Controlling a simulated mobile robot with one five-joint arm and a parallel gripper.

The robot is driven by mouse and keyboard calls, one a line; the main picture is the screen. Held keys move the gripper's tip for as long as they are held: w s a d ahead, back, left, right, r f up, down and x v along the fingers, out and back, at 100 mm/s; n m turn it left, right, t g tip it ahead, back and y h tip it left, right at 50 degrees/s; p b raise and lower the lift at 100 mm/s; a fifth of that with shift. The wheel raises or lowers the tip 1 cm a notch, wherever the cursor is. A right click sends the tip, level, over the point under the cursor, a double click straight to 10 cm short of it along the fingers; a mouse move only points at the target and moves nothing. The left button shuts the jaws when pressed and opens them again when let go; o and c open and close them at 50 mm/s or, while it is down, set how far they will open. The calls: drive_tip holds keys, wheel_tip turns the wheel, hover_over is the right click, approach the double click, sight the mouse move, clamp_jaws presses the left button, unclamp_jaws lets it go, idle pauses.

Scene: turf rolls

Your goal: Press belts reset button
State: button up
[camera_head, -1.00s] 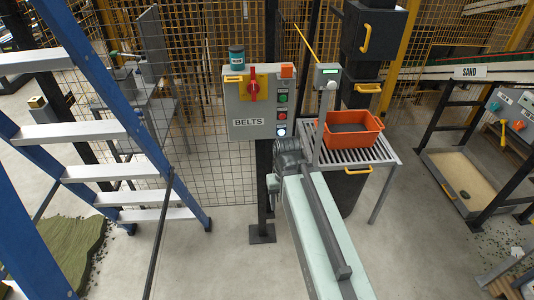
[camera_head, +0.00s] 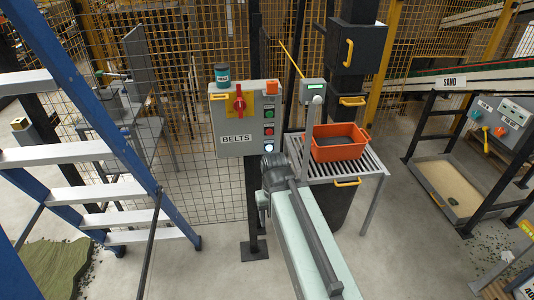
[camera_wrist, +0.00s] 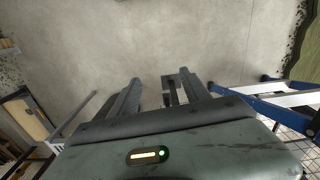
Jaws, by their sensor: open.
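The grey BELTS control box (camera_head: 226,122) hangs on a dark post at the mesh fence in the head view. It has a red rotary handle (camera_head: 239,103) on a yellow plate. A column of small buttons runs down its right side; the lowest is a glowing white button (camera_head: 269,147). Their small labels are unreadable, so I cannot tell which is the reset.
A blue ladder (camera_head: 112,118) stands left, near a turf piece (camera_head: 50,270).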

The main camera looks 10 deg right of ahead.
idle(0.3)
clamp_jaws()
idle(1.6)
